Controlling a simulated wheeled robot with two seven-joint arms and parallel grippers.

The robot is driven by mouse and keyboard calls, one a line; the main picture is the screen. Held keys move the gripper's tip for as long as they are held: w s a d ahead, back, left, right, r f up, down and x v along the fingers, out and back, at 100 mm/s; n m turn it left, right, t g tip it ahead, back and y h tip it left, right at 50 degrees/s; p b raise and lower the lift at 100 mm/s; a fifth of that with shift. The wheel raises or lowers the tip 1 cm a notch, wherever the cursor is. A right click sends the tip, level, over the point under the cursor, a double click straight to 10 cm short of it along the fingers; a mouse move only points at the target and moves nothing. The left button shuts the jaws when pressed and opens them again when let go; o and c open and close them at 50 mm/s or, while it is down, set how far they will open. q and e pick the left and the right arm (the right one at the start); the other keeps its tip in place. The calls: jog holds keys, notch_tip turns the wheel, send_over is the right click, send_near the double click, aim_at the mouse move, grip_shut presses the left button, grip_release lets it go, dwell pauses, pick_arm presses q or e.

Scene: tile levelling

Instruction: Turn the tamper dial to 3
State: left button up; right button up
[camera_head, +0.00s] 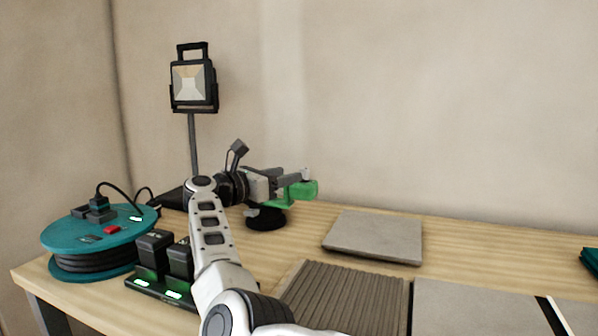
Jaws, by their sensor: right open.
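The tamper (303,190) has a green body above a round black base (266,222). It stands near the back of the wooden bench, left of centre. My right gripper (290,181) is at the tamper's green body, its fingers pointing right and overlapping it in the picture. It is open; I cannot tell whether the fingers touch the tamper. A small grey part (306,173) stands up at the fingertips and may be the dial, but its setting is too small to read. My gripper and wrist hide part of the tamper. My left gripper is not in view.
A teal cable reel (75,238) and a charger with black batteries (152,250) stand left on the bench (480,238). A work lamp (193,84) rises behind. A grey tile (375,236), a ribbed panel (345,298) and larger tiles (470,308) lie right.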

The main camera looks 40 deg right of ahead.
jog(key=a, duration=0.9)
jog(key=shift+s, duration=0.15)
jog(key=shift+d, duration=0.1)
